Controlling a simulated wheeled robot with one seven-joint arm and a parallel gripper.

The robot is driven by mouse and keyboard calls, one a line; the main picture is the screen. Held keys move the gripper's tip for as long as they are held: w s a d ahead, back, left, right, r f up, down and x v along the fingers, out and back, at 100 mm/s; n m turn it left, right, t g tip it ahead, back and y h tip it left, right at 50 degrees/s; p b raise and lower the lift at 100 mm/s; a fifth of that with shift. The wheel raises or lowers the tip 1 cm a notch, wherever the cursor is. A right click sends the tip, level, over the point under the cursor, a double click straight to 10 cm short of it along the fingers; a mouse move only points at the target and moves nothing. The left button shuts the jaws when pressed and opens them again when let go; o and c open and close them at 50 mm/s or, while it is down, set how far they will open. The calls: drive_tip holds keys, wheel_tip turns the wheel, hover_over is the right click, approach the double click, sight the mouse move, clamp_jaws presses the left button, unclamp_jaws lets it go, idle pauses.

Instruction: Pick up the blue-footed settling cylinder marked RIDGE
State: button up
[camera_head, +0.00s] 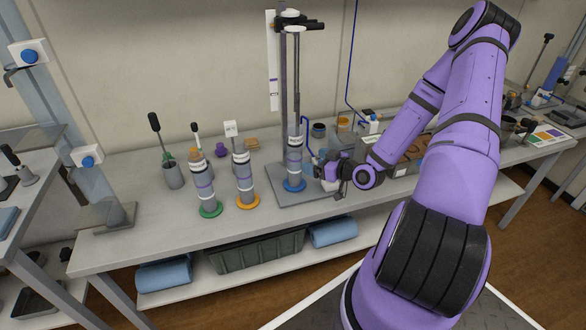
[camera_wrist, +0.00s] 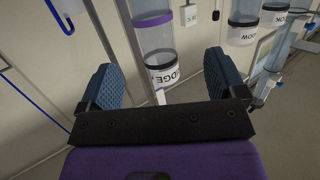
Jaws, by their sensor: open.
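The blue-footed settling cylinder (camera_head: 294,160) stands upright on the grey base plate of a stand in the head view, its blue foot at the bottom. In the wrist view, a clear cylinder (camera_wrist: 160,42) with a purple band and a dark-rimmed label ending in "DGE" shows between the fingers; its foot is out of that view. My gripper (camera_head: 320,171) is right beside the blue-footed cylinder, on its right. In the wrist view my gripper (camera_wrist: 160,66) is open, a finger toward each side of the cylinder. I cannot tell whether either finger touches it.
A green-footed cylinder (camera_head: 204,190) and an orange-footed cylinder (camera_head: 244,178) stand to the left on the bench. The stand's upright post (camera_head: 284,80) rises behind the blue-footed one. Small jars (camera_head: 319,130) stand behind my gripper. The bench front (camera_head: 185,235) is clear.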

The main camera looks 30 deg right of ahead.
sight(301, 156)
drive_tip(key=x, duration=0.4)
drive_tip(key=shift+w+f, duration=0.1)
drive_tip(key=shift+w, duration=0.15)
drive_tip(key=shift+d+x, duration=0.15)
drive_tip(key=shift+x, duration=1.15)
drive_tip(key=shift+d+x, duration=0.2)
drive_tip(key=shift+x, duration=1.15)
drive_tip(key=shift+f, duration=0.15)
drive_tip(key=shift+c, duration=0.3)
drive_tip(key=c, duration=1.2)
drive_tip(key=shift+w, duration=0.1)
